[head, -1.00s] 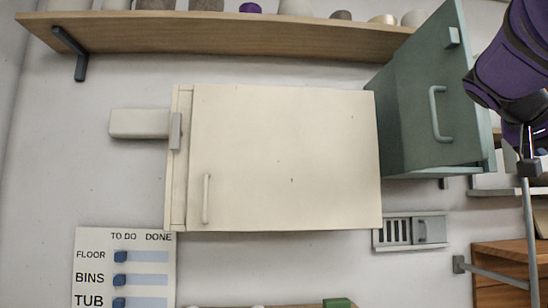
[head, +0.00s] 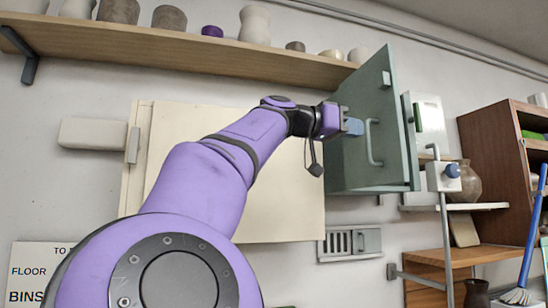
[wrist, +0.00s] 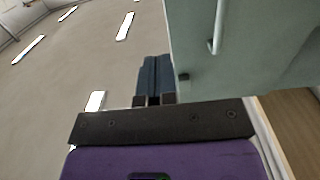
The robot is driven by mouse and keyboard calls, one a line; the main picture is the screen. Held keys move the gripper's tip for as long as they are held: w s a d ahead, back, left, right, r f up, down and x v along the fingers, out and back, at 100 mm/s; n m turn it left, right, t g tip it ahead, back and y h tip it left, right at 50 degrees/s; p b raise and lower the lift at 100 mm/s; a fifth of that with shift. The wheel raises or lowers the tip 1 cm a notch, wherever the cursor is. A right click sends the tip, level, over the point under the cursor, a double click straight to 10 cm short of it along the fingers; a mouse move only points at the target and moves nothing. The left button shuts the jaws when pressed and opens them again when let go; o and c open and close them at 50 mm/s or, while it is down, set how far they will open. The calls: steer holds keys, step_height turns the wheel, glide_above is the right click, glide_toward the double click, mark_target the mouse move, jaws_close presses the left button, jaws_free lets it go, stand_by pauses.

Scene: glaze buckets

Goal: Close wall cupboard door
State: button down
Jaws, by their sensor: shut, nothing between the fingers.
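The green cupboard door (head: 350,160) is on the wall right of a cream cupboard. It appears to stand out from the wall, with its handled face turned left. Its bar handle (head: 373,143) is near the outer edge. My gripper (head: 354,126) is shut and empty, at the left of the handle and beside this face. In the wrist view my dark blue fingers (wrist: 155,75) are left of the green panel (wrist: 255,55), and part of the handle (wrist: 215,30) shows above. I cannot tell whether they touch the door. The cupboard's inside is mostly hidden.
The cream cupboard (head: 275,190) is partly behind my arm. A wooden shelf (head: 260,63) with pots runs above. A grey vent panel (head: 350,242) is below. A shelving unit (head: 490,140), a jar (head: 464,180) and a blue-handled broom (head: 534,220) are at the right.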

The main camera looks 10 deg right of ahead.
mark_target(396, 141)
steer(key=d, duration=0.3)
steer(key=w+d+f, duration=0.1)
steer(key=d, duration=0.3)
steer(key=w+d, duration=0.1)
steer(key=d, duration=0.3)
steer(key=shift+w+d+f, duration=0.1)
steer(key=shift+w+f, duration=0.05)
steer(key=shift+w, duration=0.05)
stand_by(0.4)
